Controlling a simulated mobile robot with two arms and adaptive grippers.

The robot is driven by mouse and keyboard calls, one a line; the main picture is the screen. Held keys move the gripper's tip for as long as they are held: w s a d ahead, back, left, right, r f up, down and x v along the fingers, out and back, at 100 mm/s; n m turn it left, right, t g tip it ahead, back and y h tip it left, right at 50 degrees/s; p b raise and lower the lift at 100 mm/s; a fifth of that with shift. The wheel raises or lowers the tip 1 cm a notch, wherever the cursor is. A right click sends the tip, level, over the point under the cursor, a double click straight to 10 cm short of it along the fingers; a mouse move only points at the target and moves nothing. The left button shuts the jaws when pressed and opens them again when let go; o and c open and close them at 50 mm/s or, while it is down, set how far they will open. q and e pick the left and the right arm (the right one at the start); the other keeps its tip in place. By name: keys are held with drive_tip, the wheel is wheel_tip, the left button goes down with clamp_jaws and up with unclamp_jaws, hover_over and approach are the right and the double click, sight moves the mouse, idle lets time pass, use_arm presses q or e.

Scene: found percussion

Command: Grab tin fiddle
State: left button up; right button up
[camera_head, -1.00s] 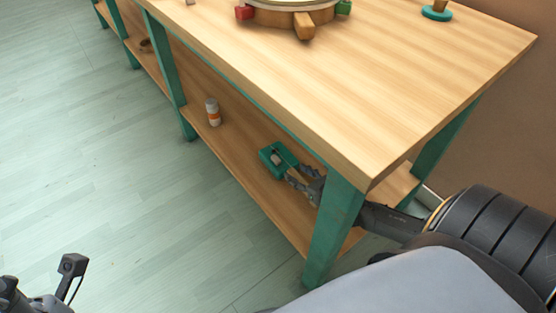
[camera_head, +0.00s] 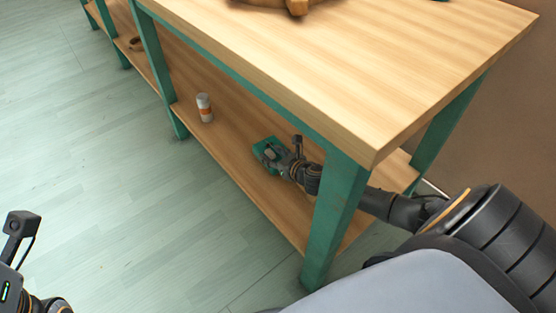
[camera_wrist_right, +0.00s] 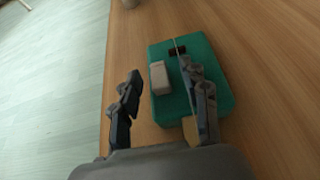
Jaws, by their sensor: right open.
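The tin fiddle (camera_head: 262,148) is a green box-like body lying on the lower shelf, partly hidden by my right gripper (camera_head: 278,160). In the right wrist view the fiddle (camera_wrist_right: 216,90) shows a pale block, a dark piece and a thin string on top. A bit of wood, perhaps its neck, shows between finger and palm. My right gripper (camera_wrist_right: 160,85) is open there, one finger over the green body, the other left of it over bare shelf. I cannot tell whether the fingers touch it.
A white and orange can (camera_head: 205,108) stands on the lower shelf (camera_head: 232,133). The wooden tabletop (camera_head: 380,70) is above, and a green leg (camera_head: 332,225) stands beside my right arm. A brown object (camera_head: 136,44) lies farther along the shelf. The floor at left is clear.

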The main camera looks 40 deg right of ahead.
drive_tip(key=shift+w+f, duration=0.15)
drive_tip(key=shift+w, duration=0.25)
